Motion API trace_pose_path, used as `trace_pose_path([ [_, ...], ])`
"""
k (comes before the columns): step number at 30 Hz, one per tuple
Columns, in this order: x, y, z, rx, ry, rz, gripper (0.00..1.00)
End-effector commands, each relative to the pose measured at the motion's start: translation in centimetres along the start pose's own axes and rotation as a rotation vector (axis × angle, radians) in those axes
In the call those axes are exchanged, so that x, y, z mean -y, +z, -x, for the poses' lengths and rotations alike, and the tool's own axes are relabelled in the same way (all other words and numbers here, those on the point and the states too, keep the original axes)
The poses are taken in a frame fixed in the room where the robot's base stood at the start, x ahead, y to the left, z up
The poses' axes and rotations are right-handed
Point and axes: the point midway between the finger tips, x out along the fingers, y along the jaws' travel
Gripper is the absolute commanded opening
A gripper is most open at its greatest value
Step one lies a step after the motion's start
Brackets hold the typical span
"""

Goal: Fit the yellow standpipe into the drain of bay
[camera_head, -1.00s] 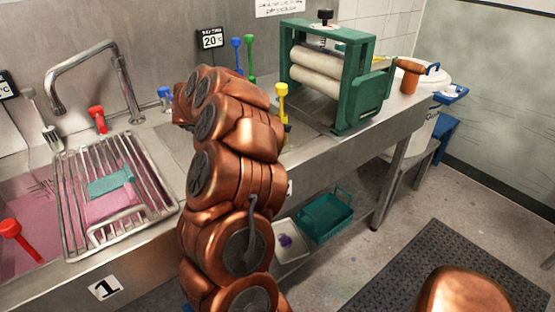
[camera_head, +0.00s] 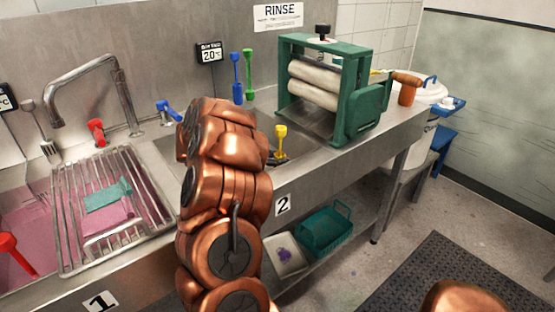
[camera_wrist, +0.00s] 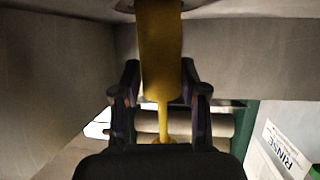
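The yellow standpipe (camera_head: 281,131) is upright in the sink basin of the bay marked 2, just right of my arm. In the wrist view its thick yellow body (camera_wrist: 160,45) lies between the fingers of my gripper (camera_wrist: 160,82), which are shut on it. A thin stem with a knob (camera_wrist: 163,138) shows beyond the fingers. A round grey drain edge (camera_wrist: 160,5) shows at the top of the wrist view, by the pipe's end. I cannot tell whether the pipe is seated in it.
A green wringer (camera_head: 325,90) stands close right of bay 2. Blue (camera_head: 235,70) and green (camera_head: 249,65) standpipes stand at the back wall. Bay 1 at left has a metal rack (camera_head: 108,205) and a red standpipe (camera_head: 15,252). A teal basket (camera_head: 325,230) sits on the lower shelf.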

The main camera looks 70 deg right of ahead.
Motion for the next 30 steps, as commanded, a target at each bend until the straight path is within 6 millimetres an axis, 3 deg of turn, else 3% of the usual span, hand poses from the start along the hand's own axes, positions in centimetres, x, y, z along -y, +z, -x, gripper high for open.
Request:
trace_pose_path([
  [5, 0.0, 0.0, 0.0, 0.001, 0.0, 0.001, 0.62],
  [17, 0.1, 0.1, 0.6, 0.001, -0.002, 0.001, 0.62],
  [30, 0.2, 0.1, 6.6, 0.004, -0.006, -0.002, 0.62],
])
